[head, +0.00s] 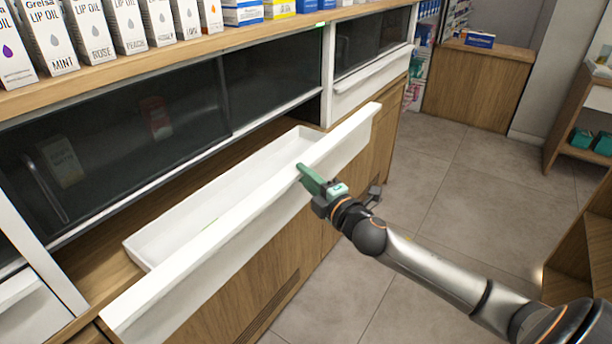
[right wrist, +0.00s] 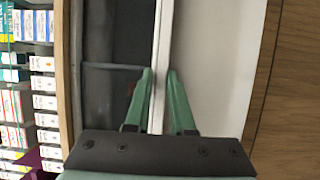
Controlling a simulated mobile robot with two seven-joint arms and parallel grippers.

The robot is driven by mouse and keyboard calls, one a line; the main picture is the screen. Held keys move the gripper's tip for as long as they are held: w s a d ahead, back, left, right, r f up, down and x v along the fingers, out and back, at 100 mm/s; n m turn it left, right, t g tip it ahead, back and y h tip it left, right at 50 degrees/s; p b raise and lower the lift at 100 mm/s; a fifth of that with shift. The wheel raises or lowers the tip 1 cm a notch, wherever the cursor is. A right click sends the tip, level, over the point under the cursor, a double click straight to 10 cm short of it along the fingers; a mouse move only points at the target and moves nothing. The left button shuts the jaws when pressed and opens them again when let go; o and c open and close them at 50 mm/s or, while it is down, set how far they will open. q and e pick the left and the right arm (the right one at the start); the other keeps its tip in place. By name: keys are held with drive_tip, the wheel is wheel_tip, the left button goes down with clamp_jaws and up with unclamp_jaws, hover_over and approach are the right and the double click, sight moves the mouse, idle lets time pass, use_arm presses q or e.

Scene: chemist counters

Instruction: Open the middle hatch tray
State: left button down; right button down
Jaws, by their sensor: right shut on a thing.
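The middle hatch tray is a long, shallow white drawer with a tall white front panel (head: 240,225). It stands pulled out from the wooden counter below the dark glass, and its inside shows and looks mostly bare. My right gripper (head: 304,170), with green fingers, is shut on the top edge of the front panel, right of its middle. In the right wrist view the fingers (right wrist: 161,75) straddle the white panel (right wrist: 215,60), one on each side of its edge. My left gripper is not in view.
Lip oil boxes (head: 95,35) line the wooden shelf above the dark glass (head: 270,70). A closed white drawer (head: 370,80) sits further right. The grey tiled floor (head: 470,175) is open in front. A wooden shelf unit (head: 585,230) stands at the right edge.

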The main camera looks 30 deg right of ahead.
drive_tip(key=c, duration=0.8)
unclamp_jaws()
drive_tip(key=shift+o, duration=0.2)
drive_tip(key=s+b, duration=0.1)
drive_tip(key=s, duration=1.1)
drive_tip(key=shift+s+b, duration=0.25)
drive_tip(key=shift+b, duration=0.1)
